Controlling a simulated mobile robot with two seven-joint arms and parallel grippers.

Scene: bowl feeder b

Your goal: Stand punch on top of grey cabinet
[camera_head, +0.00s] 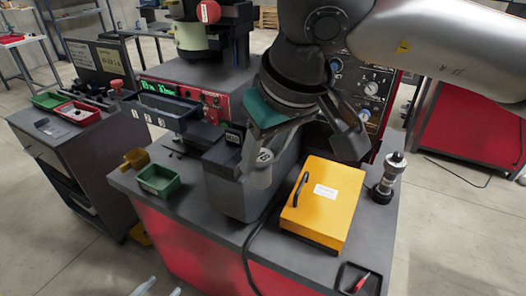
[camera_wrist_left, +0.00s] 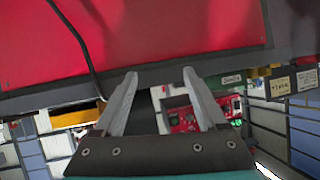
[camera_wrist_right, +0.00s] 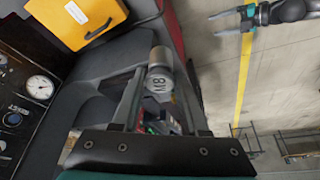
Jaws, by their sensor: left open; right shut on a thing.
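The punch (camera_wrist_right: 159,84), a grey metal cylinder marked M8, is clamped between the fingers of my right gripper (camera_wrist_right: 160,100). In the head view the right gripper (camera_head: 258,168) holds it in front of a grey block on the red-fronted bench; whether it touches the block I cannot tell. The grey cabinet (camera_head: 82,165) stands at the left, with bins and small tools on its top. My left gripper (camera_head: 158,289) is open and empty at the bottom edge, low before the bench. Its fingers (camera_wrist_left: 160,85) show apart in the left wrist view.
The bench carries a yellow case (camera_head: 323,200), a green bin (camera_head: 159,180), a yellow bin (camera_head: 136,158) and a silver post-like part (camera_head: 386,178). A black tray (camera_head: 357,279) lies at the front right corner. A red bin (camera_head: 77,112) and a green bin (camera_head: 52,100) are on the cabinet.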

